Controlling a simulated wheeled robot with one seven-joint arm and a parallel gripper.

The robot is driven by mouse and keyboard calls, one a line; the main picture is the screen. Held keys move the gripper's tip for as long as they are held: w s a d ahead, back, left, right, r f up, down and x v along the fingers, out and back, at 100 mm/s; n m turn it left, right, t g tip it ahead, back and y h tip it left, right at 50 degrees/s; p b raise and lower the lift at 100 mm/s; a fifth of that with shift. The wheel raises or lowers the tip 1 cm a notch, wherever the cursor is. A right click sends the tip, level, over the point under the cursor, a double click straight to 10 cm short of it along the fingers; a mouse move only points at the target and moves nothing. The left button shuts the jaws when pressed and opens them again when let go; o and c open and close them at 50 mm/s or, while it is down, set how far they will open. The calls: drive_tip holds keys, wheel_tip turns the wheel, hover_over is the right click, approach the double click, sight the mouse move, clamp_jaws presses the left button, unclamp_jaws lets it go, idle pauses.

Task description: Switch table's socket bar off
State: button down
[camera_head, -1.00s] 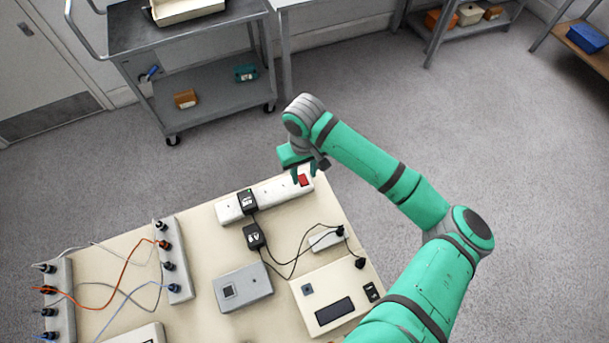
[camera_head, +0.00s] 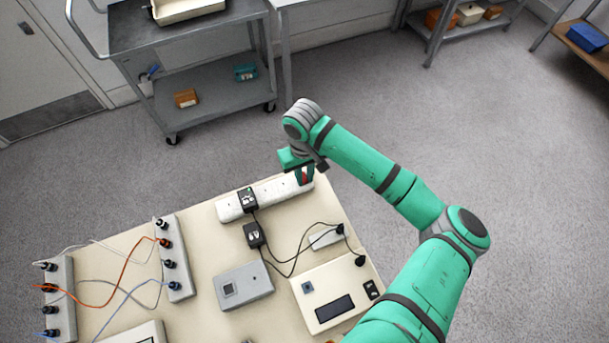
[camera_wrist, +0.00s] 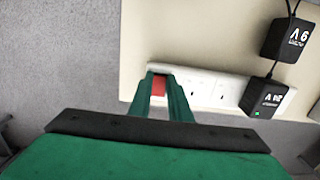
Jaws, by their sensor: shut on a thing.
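The white socket bar (camera_head: 270,193) lies along the far edge of the table (camera_head: 205,250). It also shows in the wrist view (camera_wrist: 200,86). Its red switch (camera_head: 305,176) is at the bar's right end in the head view and partly hidden. In the wrist view the red switch (camera_wrist: 158,88) shows between my fingers. My gripper (camera_head: 303,180) points down at that end, its green fingers shut on the switch, one on each side. A black adapter (camera_wrist: 264,97) plugged into the bar shows a lit green light. The switch's tilt cannot be made out.
A second black adapter (camera_head: 254,236) with cables lies on the table. A grey box (camera_head: 243,288) and a cream device with a dark display (camera_head: 335,309) stand nearer. Wired terminal strips (camera_head: 175,258) are at left. A grey trolley (camera_head: 205,90) stands beyond the table.

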drive_tip(key=shift+w+a+r+g+h, duration=0.15)
drive_tip(key=shift+w+g+h, duration=0.35)
drive_tip(key=shift+g, duration=0.7)
drive_tip(key=c, duration=1.6)
unclamp_jaws()
drive_tip(key=shift+c, duration=0.2)
drive_tip(key=v, duration=1)
drive_tip(key=shift+r, duration=0.4)
